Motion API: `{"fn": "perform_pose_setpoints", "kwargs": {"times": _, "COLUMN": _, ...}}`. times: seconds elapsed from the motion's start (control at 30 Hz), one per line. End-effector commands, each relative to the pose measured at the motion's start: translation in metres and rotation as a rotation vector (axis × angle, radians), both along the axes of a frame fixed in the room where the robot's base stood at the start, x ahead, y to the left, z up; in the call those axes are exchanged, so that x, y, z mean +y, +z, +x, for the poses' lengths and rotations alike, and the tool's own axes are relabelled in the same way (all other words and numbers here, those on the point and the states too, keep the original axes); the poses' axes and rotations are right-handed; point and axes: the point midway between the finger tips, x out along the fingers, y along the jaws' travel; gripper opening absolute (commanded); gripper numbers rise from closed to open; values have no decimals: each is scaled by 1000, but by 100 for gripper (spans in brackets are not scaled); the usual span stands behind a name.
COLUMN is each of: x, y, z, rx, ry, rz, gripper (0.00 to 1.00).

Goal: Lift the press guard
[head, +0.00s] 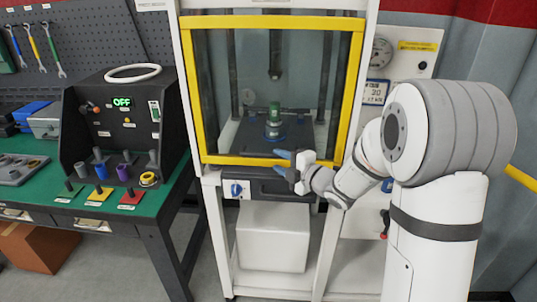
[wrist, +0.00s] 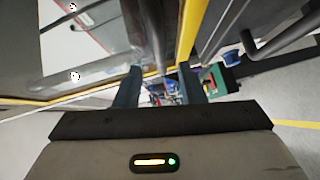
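The press guard (head: 354,85) is a clear panel in a yellow frame on the front of the white press. It is down, with its lower yellow bar just above the press's dark front ledge. In the wrist view its yellow frame (wrist: 188,38) runs up beside the right finger. My gripper (head: 281,162) is at the middle of the lower bar, its blue fingers apart. In the wrist view my gripper (wrist: 160,72) also shows open. A grey bar shows between the fingertips; I cannot tell whether they touch it.
Behind the guard a part with a green top (head: 274,112) stands under the press ram. Left is a green-topped bench (head: 151,203) with a black tester (head: 121,130) reading OFF. A pressure gauge (head: 381,51) is on the right. A white box (head: 272,237) sits below the press.

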Motion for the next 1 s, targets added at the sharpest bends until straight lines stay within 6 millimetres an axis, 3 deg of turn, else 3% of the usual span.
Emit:
{"fn": "perform_pose_setpoints", "kwargs": {"times": 0.33, "x": 36, "y": -7, "z": 38, "rx": 4, "ry": -2, "rz": 0, "gripper": 36}}
{"fn": "perform_pose_setpoints", "kwargs": {"times": 0.73, "x": 41, "y": -9, "z": 45, "rx": 3, "ry": -5, "rz": 0, "gripper": 36}}
{"fn": "perform_pose_setpoints", "kwargs": {"times": 1.0, "x": 41, "y": -9, "z": 45, "rx": 3, "ry": -6, "rz": 0, "gripper": 14}}
